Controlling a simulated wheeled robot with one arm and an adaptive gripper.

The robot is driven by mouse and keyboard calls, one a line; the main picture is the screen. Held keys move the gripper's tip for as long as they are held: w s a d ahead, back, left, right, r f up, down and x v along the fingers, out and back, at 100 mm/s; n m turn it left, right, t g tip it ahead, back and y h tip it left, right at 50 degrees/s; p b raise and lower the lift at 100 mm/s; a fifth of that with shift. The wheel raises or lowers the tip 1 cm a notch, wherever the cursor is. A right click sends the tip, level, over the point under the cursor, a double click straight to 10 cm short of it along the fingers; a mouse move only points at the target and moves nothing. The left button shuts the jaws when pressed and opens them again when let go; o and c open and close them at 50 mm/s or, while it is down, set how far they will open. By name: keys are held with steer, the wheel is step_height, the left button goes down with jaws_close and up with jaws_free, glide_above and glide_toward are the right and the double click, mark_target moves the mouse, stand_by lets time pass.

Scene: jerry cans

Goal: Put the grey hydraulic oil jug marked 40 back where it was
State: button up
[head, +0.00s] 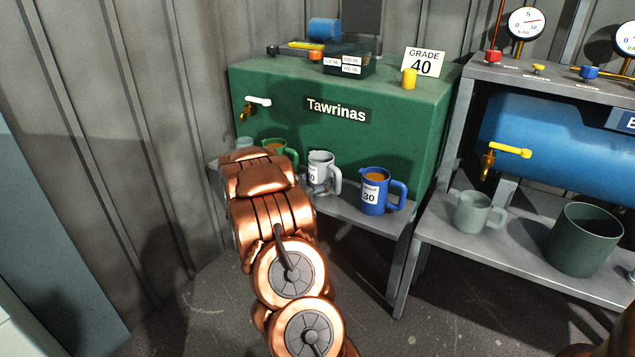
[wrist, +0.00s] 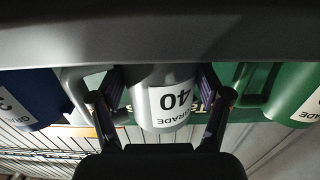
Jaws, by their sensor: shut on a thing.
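The grey jug marked 40 (wrist: 166,100) is between the two fingers of my gripper (wrist: 162,92) in the wrist view, which shows it upside down. My gripper is shut on its sides. In the head view the grey jug (head: 322,174) is upright at the shelf, between a green jug (head: 278,148) and a blue jug marked 30 (head: 373,190). Its handle points right, toward the blue jug. My arm covers part of its left side and hides my gripper there. I cannot tell whether its base touches the metal shelf (head: 345,212).
A green tank labelled Tawrinas (head: 290,105) stands behind the jugs, with a GRADE 40 card (head: 424,62) on top. A brass tap with a white handle (head: 252,107) sticks out at its left. A grey-green mug (head: 474,212) and a dark green pot (head: 584,240) stand on the right bench.

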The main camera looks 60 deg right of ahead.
steer(key=o, duration=1.7)
steer(key=shift+a+r, duration=0.15)
steer(key=shift+a, duration=0.05)
steer(key=a+p, duration=0.1)
steer(key=a, duration=0.5)
steer(key=a+p, duration=0.1)
steer(key=a, duration=0.4)
steer(key=shift+s+a, duration=0.2)
steer(key=shift+a, duration=0.15)
